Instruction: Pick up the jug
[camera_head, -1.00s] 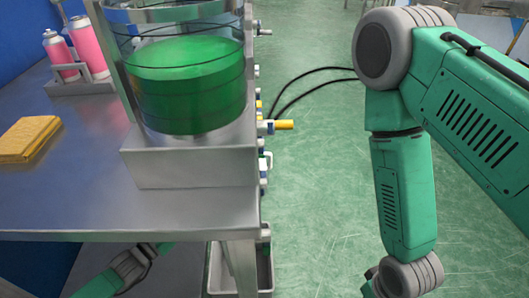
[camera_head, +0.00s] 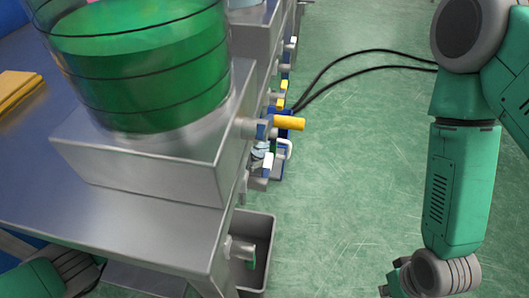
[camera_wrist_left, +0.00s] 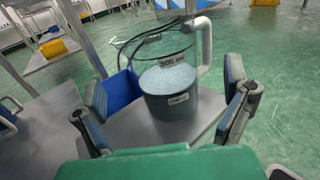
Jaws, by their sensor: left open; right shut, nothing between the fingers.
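The jug (camera_wrist_left: 168,82) shows in the left wrist view as a clear vessel with a dark lower part, pale contents, a label and a light handle on its right. It stands upright on a grey metal surface (camera_wrist_left: 125,128). My left gripper (camera_wrist_left: 165,95) is open, with one finger on each side of the jug in the picture; I cannot tell whether they touch it. In the head view the left arm shows only at the lower left edge. My right gripper (camera_head: 392,284) is shut and empty, low at the right, mostly cut off.
A large clear tank of green liquid (camera_head: 150,75) sits on a metal box on the bench (camera_head: 110,225). Taps, one with a yellow handle (camera_head: 289,123), stick out from the bench side. A grey bin (camera_head: 258,240) is below. Green floor at right is open, crossed by black hoses.

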